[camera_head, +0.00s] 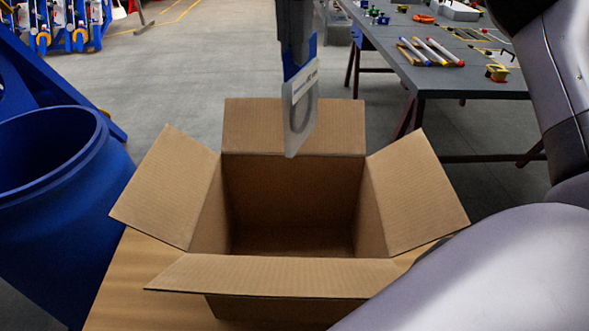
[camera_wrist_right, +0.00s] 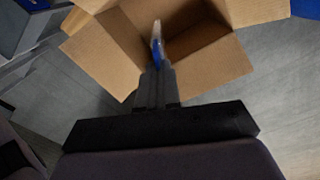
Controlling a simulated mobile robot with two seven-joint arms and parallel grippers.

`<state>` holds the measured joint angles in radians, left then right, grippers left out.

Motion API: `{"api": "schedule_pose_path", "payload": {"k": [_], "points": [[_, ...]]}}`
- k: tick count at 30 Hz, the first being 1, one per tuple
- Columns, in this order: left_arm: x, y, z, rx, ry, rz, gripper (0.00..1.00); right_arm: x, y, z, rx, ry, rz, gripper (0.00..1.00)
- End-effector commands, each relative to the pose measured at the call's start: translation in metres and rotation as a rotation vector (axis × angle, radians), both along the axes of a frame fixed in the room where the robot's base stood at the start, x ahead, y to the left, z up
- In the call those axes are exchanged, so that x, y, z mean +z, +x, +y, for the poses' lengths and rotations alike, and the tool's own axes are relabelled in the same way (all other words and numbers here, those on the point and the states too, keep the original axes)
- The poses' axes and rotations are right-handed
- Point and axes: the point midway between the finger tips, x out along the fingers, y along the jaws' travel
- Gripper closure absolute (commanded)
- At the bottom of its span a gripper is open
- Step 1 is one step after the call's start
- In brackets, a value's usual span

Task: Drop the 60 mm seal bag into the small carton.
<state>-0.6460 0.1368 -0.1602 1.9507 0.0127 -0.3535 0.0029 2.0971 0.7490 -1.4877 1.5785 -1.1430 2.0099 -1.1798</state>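The small carton (camera_head: 300,275) stands open on a wooden surface, its flaps spread outward. Its visible inside is empty. The seal bag (camera_head: 302,108), a clear bag with a blue top and a dark ring inside, hangs upright above the carton's far side. My right gripper (camera_head: 296,62) comes down from the top of the head view and is shut on the bag's blue top edge. In the right wrist view the gripper (camera_wrist_right: 156,72) holds the bag (camera_wrist_right: 157,42), seen edge-on, in front of the carton (camera_wrist_right: 100,52). My left gripper is not in view.
A blue barrel (camera_head: 50,180) stands left of the carton. A grey workbench (camera_head: 470,82) with markers (camera_head: 432,52) and a yellow tape measure (camera_head: 497,73) is at the back right. The wooden surface (camera_head: 130,285) shows at the carton's left. Open floor lies behind.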

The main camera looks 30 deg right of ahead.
Motion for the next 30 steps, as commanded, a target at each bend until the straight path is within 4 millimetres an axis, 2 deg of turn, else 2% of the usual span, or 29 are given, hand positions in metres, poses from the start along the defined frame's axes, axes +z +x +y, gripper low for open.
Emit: {"api": "schedule_pose_path", "payload": {"k": [6, 12, 16, 23, 30], "points": [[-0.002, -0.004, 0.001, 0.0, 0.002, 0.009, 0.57, -0.049, -0.001, 0.0, 0.004, 0.002, 0.005, 1.0], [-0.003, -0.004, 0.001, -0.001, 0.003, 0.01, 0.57, -0.089, -0.002, 0.0, 0.002, 0.003, 0.001, 1.0], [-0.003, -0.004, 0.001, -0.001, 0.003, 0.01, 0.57, -0.105, -0.001, 0.001, 0.002, 0.002, -0.002, 1.0], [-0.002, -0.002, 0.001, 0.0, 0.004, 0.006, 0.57, -0.12, -0.001, 0.001, 0.001, 0.002, -0.003, 1.0], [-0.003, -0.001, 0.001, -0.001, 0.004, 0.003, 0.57, -0.147, -0.002, 0.001, 0.001, 0.002, -0.001, 1.0]]}}
